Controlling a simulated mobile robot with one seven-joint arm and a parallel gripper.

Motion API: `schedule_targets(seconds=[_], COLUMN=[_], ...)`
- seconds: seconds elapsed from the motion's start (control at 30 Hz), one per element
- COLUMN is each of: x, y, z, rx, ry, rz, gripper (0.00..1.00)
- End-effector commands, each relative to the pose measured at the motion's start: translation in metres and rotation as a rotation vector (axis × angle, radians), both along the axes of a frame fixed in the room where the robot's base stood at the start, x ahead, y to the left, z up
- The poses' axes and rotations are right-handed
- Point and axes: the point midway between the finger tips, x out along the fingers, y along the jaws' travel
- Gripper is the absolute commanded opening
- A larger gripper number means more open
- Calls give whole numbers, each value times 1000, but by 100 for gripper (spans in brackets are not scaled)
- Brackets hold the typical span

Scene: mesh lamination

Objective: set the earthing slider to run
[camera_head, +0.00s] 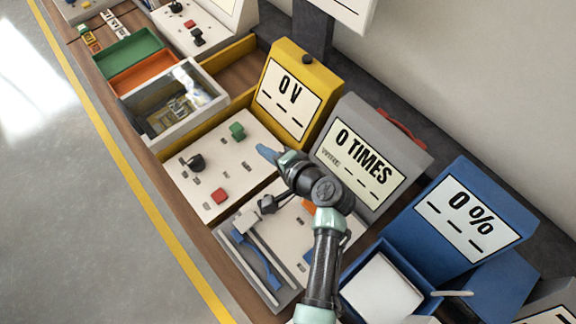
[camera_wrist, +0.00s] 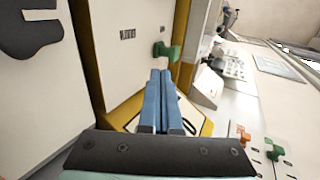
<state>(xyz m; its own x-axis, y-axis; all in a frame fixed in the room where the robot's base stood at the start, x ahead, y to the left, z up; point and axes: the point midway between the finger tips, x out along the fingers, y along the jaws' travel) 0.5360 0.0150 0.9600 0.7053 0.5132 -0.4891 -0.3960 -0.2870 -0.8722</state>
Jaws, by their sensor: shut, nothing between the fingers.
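A white control panel (camera_head: 215,185) in a yellow frame carries a green knob (camera_head: 237,130), a black knob (camera_head: 197,162) and a red block (camera_head: 219,195). The labels are too small to read, so I cannot tell for sure which one is the earthing slider or its setting. My gripper (camera_head: 264,151) is above the panel's right edge, to the right of the green knob. In the wrist view my gripper (camera_wrist: 160,72) has its two blue fingers shut and empty. The green knob (camera_wrist: 166,50) shows just beyond the fingertips there; I cannot tell whether they touch.
A yellow display (camera_head: 288,93) reading "0 V" stands behind the panel. A grey display (camera_head: 365,150) reading "0 TIMES" stands right of it. A clear-topped box (camera_head: 165,135) is at the left, and a blue display (camera_head: 460,220) is at the right.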

Motion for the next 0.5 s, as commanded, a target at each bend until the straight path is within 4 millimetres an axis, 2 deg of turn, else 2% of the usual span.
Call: schedule_targets(seconds=[0.23, 0.5], x=[-32, -49], y=[-24, -36], z=[21, 34], rx=[0, 1], ry=[0, -1], rz=[-3, 0], gripper=[0, 0])
